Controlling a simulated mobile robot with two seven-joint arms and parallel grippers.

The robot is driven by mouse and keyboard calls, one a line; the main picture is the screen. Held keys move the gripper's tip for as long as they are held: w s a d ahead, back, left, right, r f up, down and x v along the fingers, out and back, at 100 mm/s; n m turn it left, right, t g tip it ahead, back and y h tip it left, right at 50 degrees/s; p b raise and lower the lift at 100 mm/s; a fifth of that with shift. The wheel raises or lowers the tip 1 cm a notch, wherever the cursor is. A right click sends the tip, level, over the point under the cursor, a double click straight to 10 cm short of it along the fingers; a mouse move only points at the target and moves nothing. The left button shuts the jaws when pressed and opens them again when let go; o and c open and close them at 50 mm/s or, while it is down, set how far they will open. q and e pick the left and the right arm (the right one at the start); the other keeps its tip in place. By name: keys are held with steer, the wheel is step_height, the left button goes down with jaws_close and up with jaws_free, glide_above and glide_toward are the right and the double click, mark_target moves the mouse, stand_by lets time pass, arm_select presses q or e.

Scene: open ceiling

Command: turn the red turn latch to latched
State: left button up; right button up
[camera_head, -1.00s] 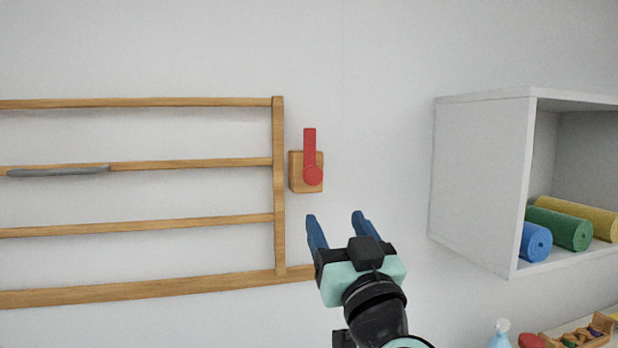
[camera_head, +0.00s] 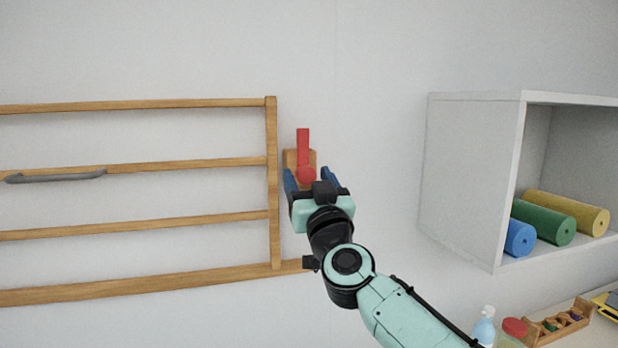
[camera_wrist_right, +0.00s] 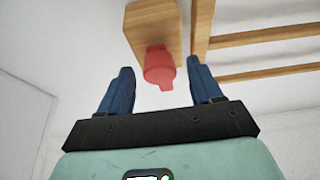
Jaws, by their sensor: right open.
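The red turn latch (camera_head: 303,150) sits on a small wooden block (camera_head: 290,160) on the wall, right of the wooden rack. Its lever points straight up from the round red hub. My right gripper (camera_head: 309,178) is open, its blue fingers on either side of the hub in the head view, partly covering the block. In the right wrist view the red latch (camera_wrist_right: 159,66) shows between the open fingers of the right gripper (camera_wrist_right: 160,85), just beyond their tips, with no contact visible. The wooden block (camera_wrist_right: 153,27) is behind it. My left gripper is not in view.
The wooden wall rack (camera_head: 271,190) with a grey handle (camera_head: 55,177) is close on the left. A white wall cabinet (camera_head: 470,170) with rolled mats stands out at the right. Below it, a shelf holds a spray bottle (camera_head: 484,326) and small items. Wall between latch and cabinet is clear.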

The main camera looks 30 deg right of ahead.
jaws_close()
